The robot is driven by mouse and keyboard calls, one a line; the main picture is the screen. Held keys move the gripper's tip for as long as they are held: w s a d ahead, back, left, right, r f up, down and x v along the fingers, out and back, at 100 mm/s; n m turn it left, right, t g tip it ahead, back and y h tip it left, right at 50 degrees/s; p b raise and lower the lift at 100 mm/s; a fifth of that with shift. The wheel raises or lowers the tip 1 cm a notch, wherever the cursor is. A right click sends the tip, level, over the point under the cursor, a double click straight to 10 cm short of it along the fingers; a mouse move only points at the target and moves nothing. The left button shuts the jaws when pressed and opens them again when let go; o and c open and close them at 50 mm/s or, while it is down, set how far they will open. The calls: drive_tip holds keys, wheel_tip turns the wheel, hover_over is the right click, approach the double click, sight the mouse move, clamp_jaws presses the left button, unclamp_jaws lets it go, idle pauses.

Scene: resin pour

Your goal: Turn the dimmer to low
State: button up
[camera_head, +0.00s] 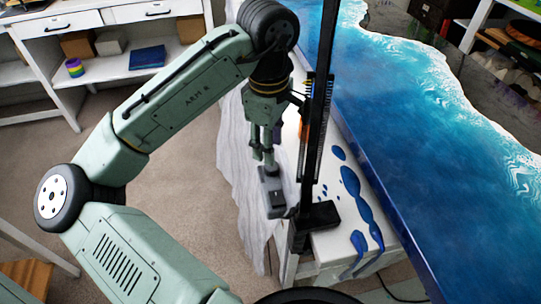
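A small grey box (270,182) with a darker part at its near end lies on the white cloth-covered table, beside a black upright post. It looks like the dimmer, but its knob or slider and its setting are too small to make out. My gripper (262,160) points down at the far end of this box, with its fingertips very near or touching it. I cannot tell whether they touch. The fingers look close together, but the gap between them is unclear.
The black post (316,120) with its foot (318,216) stands just right of the box. Blue resin spills (358,200) mark the white table (330,245). A large blue resin slab (420,130) fills the right. White shelves (80,75) stand back left; carpeted floor is clear between.

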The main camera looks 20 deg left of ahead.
sight(269, 167)
wheel_tip(269, 167, up, 6)
drive_tip(key=shift+s+f, duration=0.1)
drive_tip(key=shift+a, duration=0.1)
idle(0.5)
